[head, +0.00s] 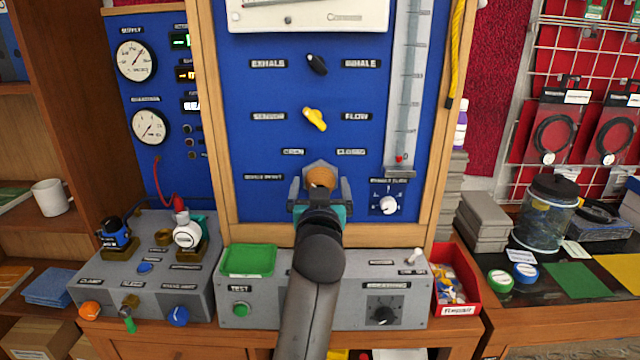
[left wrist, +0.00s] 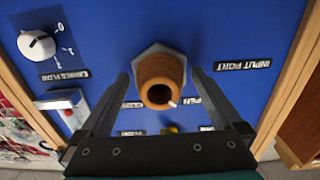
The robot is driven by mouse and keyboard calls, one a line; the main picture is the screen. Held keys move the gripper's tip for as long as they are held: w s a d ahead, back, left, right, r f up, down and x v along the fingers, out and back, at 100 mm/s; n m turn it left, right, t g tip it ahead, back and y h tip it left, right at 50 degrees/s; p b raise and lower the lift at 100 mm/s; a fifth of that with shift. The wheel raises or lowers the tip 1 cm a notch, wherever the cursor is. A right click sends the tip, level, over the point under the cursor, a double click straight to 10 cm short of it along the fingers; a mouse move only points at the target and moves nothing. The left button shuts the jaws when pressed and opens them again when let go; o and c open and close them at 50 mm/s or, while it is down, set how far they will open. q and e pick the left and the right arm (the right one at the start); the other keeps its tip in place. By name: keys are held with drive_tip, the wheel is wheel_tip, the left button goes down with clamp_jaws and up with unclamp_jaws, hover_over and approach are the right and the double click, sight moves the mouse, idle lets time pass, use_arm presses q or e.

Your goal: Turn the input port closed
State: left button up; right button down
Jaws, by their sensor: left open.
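The input port (head: 321,175) is an orange-brown knob with a round hollow end on a grey hexagonal base, on the blue panel. In the left wrist view the port (left wrist: 160,82) sits between my fingers, with a gap on each side. A small white mark on its rim points toward the partly hidden OPEN label (left wrist: 194,104). My left gripper (head: 320,184) is open around the port; its fingers also show in the left wrist view (left wrist: 158,78). In the head view the arm hides the panel below the port. My right gripper is not in view.
A white rotary knob (head: 389,205) is right of the port, and a yellow knob (head: 314,118) is above it. A grey box with a green tray (head: 248,260) stands below. A red bin (head: 458,284) is at its right. A clear gauge tube (head: 408,80) is on the panel.

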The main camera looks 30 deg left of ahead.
use_arm(q)
drive_tip(key=c, duration=1.3)
